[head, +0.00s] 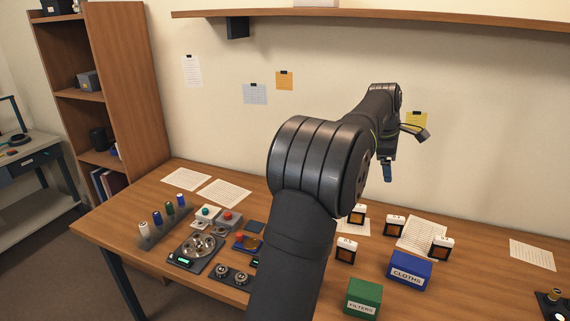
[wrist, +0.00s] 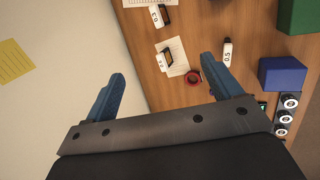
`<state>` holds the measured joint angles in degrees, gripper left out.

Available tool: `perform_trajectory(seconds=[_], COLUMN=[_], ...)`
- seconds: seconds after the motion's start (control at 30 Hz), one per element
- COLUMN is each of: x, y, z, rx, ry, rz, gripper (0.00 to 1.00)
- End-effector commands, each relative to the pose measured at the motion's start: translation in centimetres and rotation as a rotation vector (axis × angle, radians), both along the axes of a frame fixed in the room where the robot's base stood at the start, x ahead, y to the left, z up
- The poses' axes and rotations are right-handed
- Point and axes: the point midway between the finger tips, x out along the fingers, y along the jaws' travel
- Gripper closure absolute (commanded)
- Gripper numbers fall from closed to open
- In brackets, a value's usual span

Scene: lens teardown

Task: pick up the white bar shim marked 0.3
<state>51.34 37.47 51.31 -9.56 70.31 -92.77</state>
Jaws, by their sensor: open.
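In the wrist view, a white bar shim (wrist: 157,16) with a dark holder beside it lies near the top; its turned label looks like 0.3, but is too small to be sure. It seems to match the white-topped piece (head: 395,219) right of my gripper in the head view. A second white bar (wrist: 165,57) lies on a paper, its mark unreadable. A third white bar (wrist: 227,53) reads 0.5. My gripper (wrist: 162,67) is open and empty, its blue fingers apart, well above the table. In the head view it (head: 387,172) hangs in front of the wall.
A green FILTERS box (head: 362,297) and blue CLOTHS box (head: 409,270) stand at the front. Another white-topped piece (head: 441,243) is farther right. A red ring (wrist: 192,77) lies near the bars. My arm hides the table's middle.

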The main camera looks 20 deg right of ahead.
Motion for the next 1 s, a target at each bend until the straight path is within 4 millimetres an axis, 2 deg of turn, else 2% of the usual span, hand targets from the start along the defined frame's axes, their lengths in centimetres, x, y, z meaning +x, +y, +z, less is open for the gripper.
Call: perform_trajectory(seconds=[0.17,0.27,0.37,0.7,0.83,1.0], x=[0.0,-0.1,-0.2,-1.2,-1.5,-1.6], y=[-0.2,-0.9,-2.1,-6.8,-7.8,-8.4], z=[-0.3,-1.3,-3.1,-10.0,-11.5,-12.5], rx=[0.006,0.032,0.082,0.311,0.371,0.403], ry=[-0.011,-0.059,-0.150,-0.493,-0.567,-0.603], rz=[-0.021,-0.109,-0.278,-1.013,-1.193,-1.288], gripper=[0.16,0.16,0.16,0.16,0.16,0.16])
